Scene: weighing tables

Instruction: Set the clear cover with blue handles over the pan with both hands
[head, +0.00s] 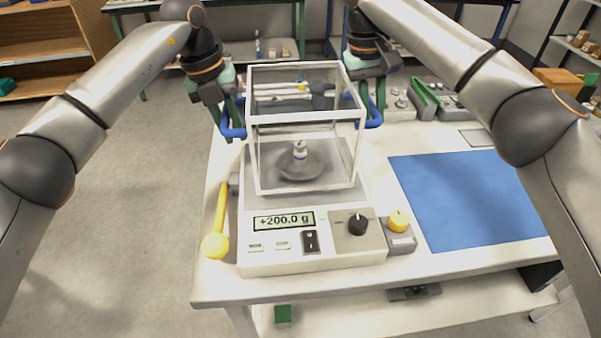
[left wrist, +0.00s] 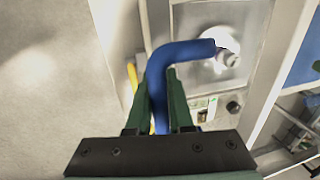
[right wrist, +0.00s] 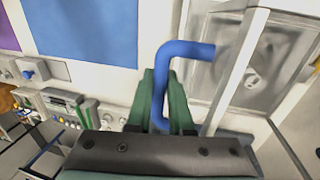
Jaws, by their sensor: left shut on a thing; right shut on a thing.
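The clear cover (head: 252,160) is a white-edged box with a blue handle on each side. It stands around the round grey pan (head: 312,167) of the scale (head: 260,258), and a small metal weight (head: 299,150) sits on the pan. My left gripper (head: 234,122) is shut on the left blue handle (left wrist: 160,84). My right gripper (head: 374,110) is shut on the right blue handle (right wrist: 162,78). The cover looks upright and level; I cannot tell whether its lower edge touches the scale. The display (head: 284,221) reads +200.0 g.
A yellow-headed mallet-like tool (head: 216,243) lies left of the scale. A small box with a yellow knob (head: 399,222) stands at its right front. A blue mat (head: 465,200) covers the table's right side. Green and grey items (head: 424,98) stand behind it.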

